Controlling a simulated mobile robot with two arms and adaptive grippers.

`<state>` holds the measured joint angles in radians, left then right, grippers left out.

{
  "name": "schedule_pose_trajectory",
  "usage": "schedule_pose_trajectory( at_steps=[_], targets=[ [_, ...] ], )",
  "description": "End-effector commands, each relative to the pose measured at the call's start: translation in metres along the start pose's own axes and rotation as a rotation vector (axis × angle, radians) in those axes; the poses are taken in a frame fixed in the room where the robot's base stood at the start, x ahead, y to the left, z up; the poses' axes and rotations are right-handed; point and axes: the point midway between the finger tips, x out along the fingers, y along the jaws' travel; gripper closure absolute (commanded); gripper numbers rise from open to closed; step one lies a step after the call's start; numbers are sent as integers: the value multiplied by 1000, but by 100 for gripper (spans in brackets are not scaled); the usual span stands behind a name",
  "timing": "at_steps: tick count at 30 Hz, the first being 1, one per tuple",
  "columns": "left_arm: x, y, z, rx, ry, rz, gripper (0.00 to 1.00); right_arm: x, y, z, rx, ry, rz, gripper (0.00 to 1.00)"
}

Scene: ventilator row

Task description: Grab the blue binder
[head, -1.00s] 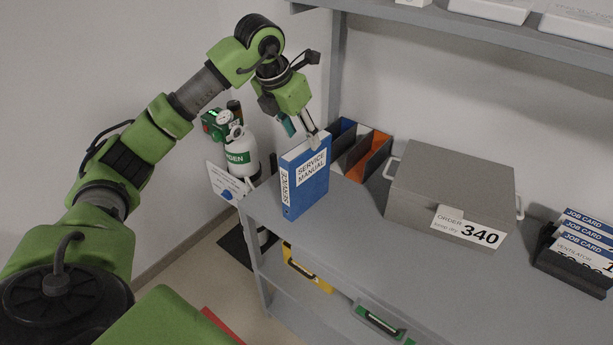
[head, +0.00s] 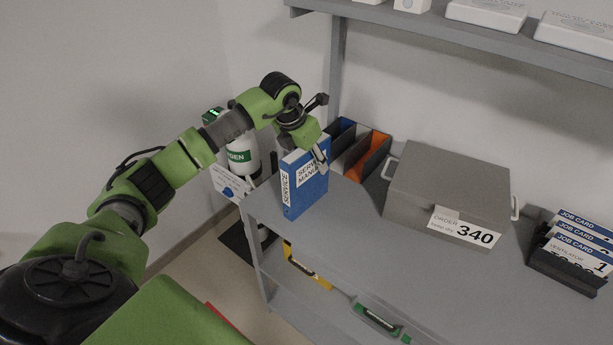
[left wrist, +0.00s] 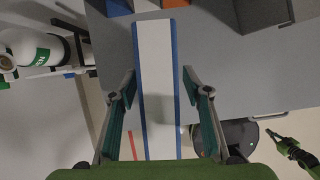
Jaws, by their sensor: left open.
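The blue binder (head: 307,190) stands upright near the left end of the grey shelf top, with "SERVICE MANUAL" on its white labels. My left gripper (head: 318,158) is at the binder's upper part, with one finger showing in front of its right side. In the left wrist view the binder (left wrist: 157,90) shows edge-on, a long white strip with blue borders. The open fingers of my left gripper (left wrist: 160,115) lie on either side of it, with a gap visible on each side. A dark and green gripper (left wrist: 285,145), seemingly my right one, shows at the lower right there; its jaws are unclear.
A file holder (head: 362,155) with an orange divider stands behind the binder. A grey box (head: 450,190) labelled 340 is to the right, then a job card rack (head: 572,250). An oxygen cylinder (head: 240,155) stands left of the shelf. An upper shelf (head: 460,38) overhangs the back.

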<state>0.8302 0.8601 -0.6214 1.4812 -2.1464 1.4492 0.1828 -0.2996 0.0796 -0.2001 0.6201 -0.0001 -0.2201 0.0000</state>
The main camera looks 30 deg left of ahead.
Motion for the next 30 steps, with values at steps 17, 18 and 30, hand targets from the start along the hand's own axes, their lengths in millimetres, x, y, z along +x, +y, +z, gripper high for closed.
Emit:
schedule_pose_trajectory(
  at_steps=[17,18,30],
  targets=[
    [4,0,-2,0,0,0,56,5,0,0,1,0,0,100],
    [4,0,-2,0,0,0,56,5,0,0,1,0,0,100],
    [4,0,-2,0,0,0,92,5,0,0,1,0,0,100]
  ],
)
